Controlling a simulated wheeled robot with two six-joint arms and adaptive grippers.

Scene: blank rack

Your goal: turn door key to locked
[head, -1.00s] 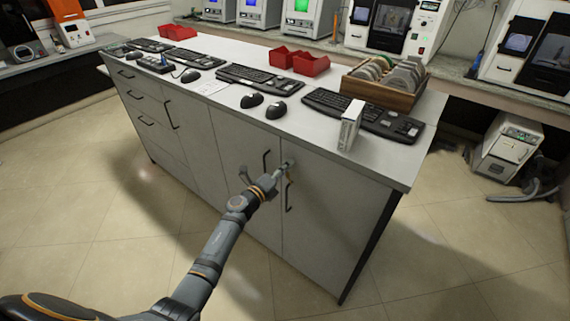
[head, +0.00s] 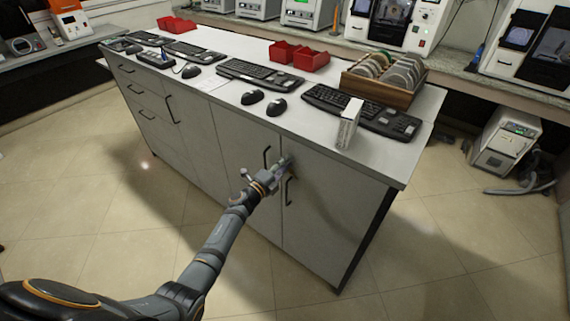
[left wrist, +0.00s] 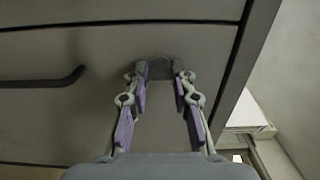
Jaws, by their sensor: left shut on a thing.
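The grey cabinet door (head: 335,205) stands under the long worktop. A small grey key piece with a rounded top (left wrist: 160,66) shows at the door face in the left wrist view. My left gripper (head: 285,164) is at the upper corner of this door, between two black handles. In the left wrist view its two fingers (left wrist: 160,75) stand on either side of the key piece and are shut on it. The fingers mostly hide the key in the head view. I cannot tell the key's turn angle. My right gripper is not in view.
Black bar handles (head: 288,191) are close beside the gripper. The worktop (head: 375,155) overhangs just above it and carries a white upright box (head: 348,124), keyboards, mice, red bins and a wooden rack (head: 385,88). The tiled floor (head: 440,250) in front is clear.

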